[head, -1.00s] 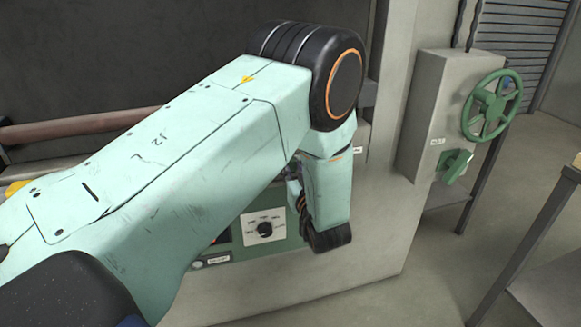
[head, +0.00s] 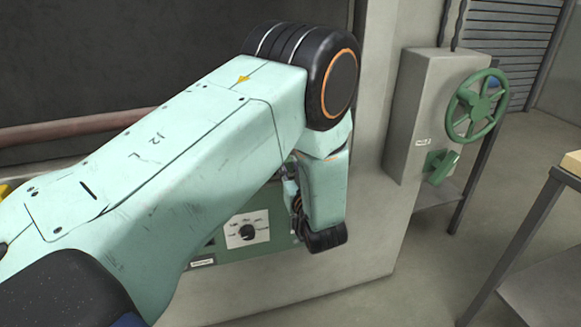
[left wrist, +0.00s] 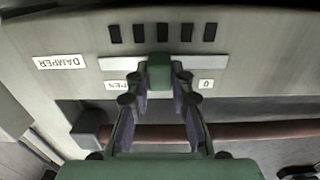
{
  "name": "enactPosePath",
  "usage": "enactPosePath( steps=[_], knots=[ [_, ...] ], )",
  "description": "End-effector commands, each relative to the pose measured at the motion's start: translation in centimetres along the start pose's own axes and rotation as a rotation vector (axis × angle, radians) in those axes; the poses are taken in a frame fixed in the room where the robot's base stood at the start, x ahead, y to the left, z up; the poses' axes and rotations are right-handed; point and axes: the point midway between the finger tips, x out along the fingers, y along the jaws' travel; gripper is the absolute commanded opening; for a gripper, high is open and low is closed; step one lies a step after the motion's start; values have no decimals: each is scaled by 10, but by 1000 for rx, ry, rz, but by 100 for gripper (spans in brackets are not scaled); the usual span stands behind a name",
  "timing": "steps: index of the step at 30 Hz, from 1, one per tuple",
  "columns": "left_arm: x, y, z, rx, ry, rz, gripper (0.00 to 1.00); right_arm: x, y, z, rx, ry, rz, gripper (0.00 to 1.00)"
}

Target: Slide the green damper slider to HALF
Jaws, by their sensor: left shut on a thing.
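The green damper slider (left wrist: 159,72) shows in the left wrist view, between the fingertips of my left gripper (left wrist: 158,88), which is shut on it. A DAMPER label (left wrist: 60,62) reads upside down to the left. A label ending in EN (left wrist: 112,86) and one with a 0 (left wrist: 206,87) lie either side of the fingers, both partly covered. In the head view the slider is hidden behind my left arm, and only a sliver of the gripper (head: 291,192) shows. My right gripper is not in view.
A green control panel with a black knob (head: 247,233) is behind my arm. A grey box carries a green handwheel (head: 476,105) and a green lever (head: 441,166) at right. Several dark slots (left wrist: 163,33) are above the slider. A metal table (head: 540,260) stands lower right.

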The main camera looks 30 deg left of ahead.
Motion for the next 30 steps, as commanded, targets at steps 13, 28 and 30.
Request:
enactPosePath(
  steps=[13, 28, 30],
  knots=[
    [0, -1, 1, 1, -2, -2, 45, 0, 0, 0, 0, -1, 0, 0],
    [-40, 4, 0, 4, -1, 4, 45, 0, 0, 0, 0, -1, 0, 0],
    [-50, 3, 1, 5, -1, 3, 45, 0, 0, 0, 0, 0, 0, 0]
  ],
)
